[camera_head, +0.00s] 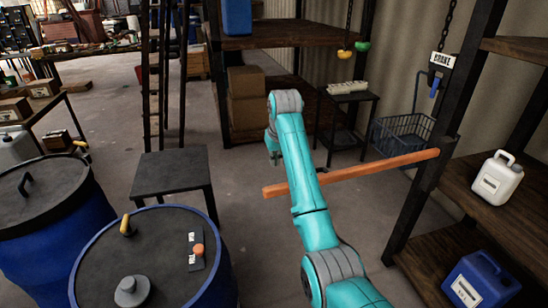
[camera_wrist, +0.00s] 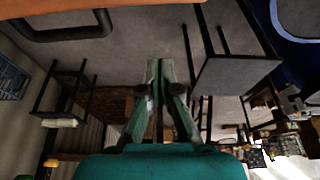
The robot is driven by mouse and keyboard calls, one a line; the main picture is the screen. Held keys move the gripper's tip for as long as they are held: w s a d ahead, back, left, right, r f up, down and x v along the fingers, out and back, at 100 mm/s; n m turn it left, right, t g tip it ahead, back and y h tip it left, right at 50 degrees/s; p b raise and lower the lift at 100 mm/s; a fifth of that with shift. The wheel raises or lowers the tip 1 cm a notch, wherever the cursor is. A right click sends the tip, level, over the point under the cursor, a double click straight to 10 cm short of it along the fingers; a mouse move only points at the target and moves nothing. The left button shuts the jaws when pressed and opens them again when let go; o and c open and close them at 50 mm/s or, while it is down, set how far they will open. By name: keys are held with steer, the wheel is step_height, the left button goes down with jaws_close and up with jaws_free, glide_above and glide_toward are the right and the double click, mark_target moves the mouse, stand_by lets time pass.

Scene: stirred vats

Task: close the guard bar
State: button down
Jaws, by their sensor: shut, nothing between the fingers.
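The guard bar (camera_head: 375,169) is a long orange bar. In the head view its right end meets the dark post (camera_head: 437,150) of the right shelf, and its left end stands free in the air. My teal arm crosses in front of part of it. My gripper (camera_head: 276,158) is small and partly hidden there, just above the bar's free end in the picture; I cannot tell whether they touch. In the wrist view my gripper's fingers (camera_wrist: 158,64) are together and empty. An orange band (camera_wrist: 110,5) along the top edge there looks like the bar.
Two blue drums with dark lids, one (camera_head: 165,260) in front and one (camera_head: 45,200) at left, stand left of my arm. A dark stool (camera_head: 172,172) is behind them. The right shelf holds a white jug (camera_head: 497,180) and a blue jug (camera_head: 480,282). Floor shows beyond the bar.

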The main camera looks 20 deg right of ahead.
step_height(320, 180, down, 6)
steer(key=s, duration=0.2)
stand_by(0.7)
steer(key=shift+d, duration=0.1)
